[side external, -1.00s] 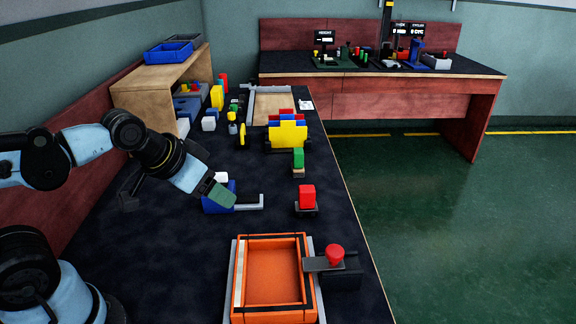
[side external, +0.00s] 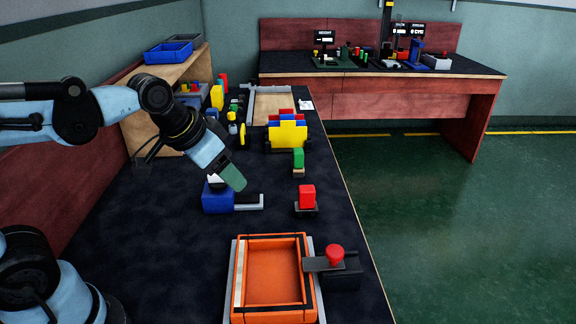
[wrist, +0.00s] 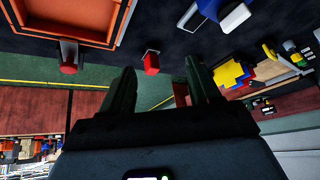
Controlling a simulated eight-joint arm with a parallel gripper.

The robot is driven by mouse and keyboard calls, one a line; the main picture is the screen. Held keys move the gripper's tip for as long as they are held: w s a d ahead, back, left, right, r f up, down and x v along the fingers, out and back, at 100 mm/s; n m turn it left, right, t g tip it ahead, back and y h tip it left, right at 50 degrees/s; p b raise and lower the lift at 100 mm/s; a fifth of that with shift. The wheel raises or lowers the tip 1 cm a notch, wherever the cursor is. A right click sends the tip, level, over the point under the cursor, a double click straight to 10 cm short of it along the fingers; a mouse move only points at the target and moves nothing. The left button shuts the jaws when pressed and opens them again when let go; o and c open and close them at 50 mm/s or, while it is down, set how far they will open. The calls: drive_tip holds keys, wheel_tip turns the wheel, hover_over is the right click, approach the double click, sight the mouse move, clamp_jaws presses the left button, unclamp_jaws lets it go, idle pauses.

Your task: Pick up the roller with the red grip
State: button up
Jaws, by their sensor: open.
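A red upright block-shaped grip on a dark base (side external: 307,197) stands near the table's right edge; I take it for the roller with the red grip. It also shows small in the wrist view (wrist: 151,63), between and beyond my fingertips. My gripper (side external: 233,178) is left of it and raised above a blue block (side external: 217,200) with a grey bar. In the wrist view my gripper (wrist: 160,85) has its two dark fingers apart with nothing between them. A similar piece with a green grip (side external: 298,158) stands behind the red one.
An orange tray (side external: 240,314) sits in front, with a red knob (side external: 334,254) on a dark piece at its right. A yellow, red and blue stack (side external: 287,134) stands farther back. The dark table is clear between the blue block and red grip.

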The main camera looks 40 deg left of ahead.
drive_tip(key=w+d+r+m+g, duration=0.2)
drive_tip(key=w+r+m+g, duration=0.15)
drive_tip(key=w, duration=0.55)
drive_tip(key=m+g, duration=0.3)
drive_tip(key=m, duration=0.1)
hover_over(307, 188)
wheel_tip(307, 188, down, 5)
drive_tip(key=shift+t, duration=0.25)
drive_tip(key=f, duration=0.6)
drive_tip(key=shift+s+a, duration=0.15)
drive_tip(key=shift+a, duration=0.05)
drive_tip(key=shift+d+f, duration=0.2)
drive_tip(key=shift+f, duration=2.4)
drive_tip(key=shift+c, duration=0.2)
clamp_jaws()
drive_tip(key=shift+r, duration=0.1)
